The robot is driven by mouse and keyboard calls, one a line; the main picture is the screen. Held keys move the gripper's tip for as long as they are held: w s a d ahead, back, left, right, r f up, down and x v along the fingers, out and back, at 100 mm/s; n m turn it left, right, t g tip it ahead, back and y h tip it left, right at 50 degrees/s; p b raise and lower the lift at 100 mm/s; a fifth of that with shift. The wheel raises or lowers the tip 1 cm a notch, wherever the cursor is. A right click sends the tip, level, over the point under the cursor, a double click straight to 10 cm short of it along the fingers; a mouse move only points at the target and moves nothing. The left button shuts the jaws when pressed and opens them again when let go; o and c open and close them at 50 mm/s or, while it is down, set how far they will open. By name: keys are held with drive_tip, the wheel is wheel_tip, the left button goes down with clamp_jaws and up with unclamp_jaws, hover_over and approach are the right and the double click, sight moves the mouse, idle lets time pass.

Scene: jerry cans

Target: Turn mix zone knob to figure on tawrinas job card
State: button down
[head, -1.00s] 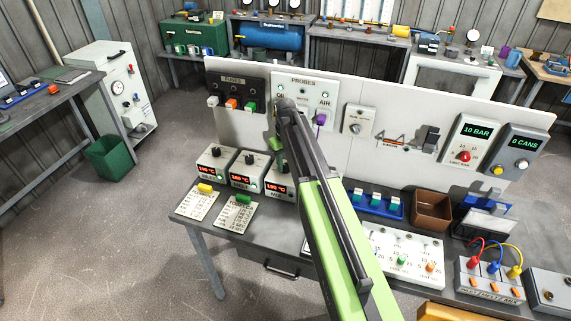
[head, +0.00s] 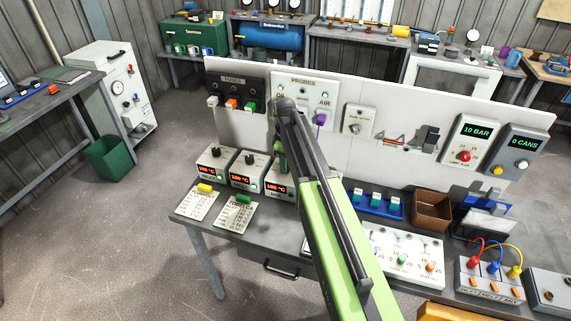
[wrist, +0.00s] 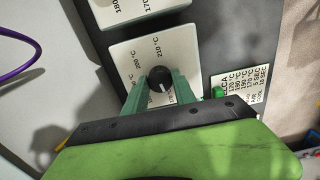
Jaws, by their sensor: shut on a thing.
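Three white zone boxes with black knobs and red displays stand in a row on the bench. The rightmost box (head: 272,189) is partly hidden by my arm. My gripper (wrist: 160,90) points down at a dial box, and its green fingers are shut on a black knob (wrist: 159,76) with a pale pointer line. The dial face (wrist: 125,58) around it carries marks including 200 °C and 210 °C. A job card with a yellow clip (head: 196,207) and one with a green clip (head: 238,217) lie in front. The green-clipped card (wrist: 251,88) shows temperatures in the wrist view; its name is partly cut off.
An upright white panel (head: 390,115) stands behind the boxes with fuses, probes and counters. A blue rack (head: 375,207), a brown bin (head: 432,210) and a switch board (head: 405,262) lie to the right. A purple cable (wrist: 22,68) hangs beside the gripper.

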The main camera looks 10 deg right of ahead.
drive_tip(key=shift+s, duration=0.15)
idle(0.3)
drive_tip(key=c, duration=1)
unclamp_jaws()
wheel_tip(320, 180, up, 18)
drive_tip(key=p, duration=1.7)
drive_tip(key=shift+f+p, duration=0.25)
drive_tip(key=shift+p, duration=0.05)
drive_tip(key=shift+f, duration=0.1)
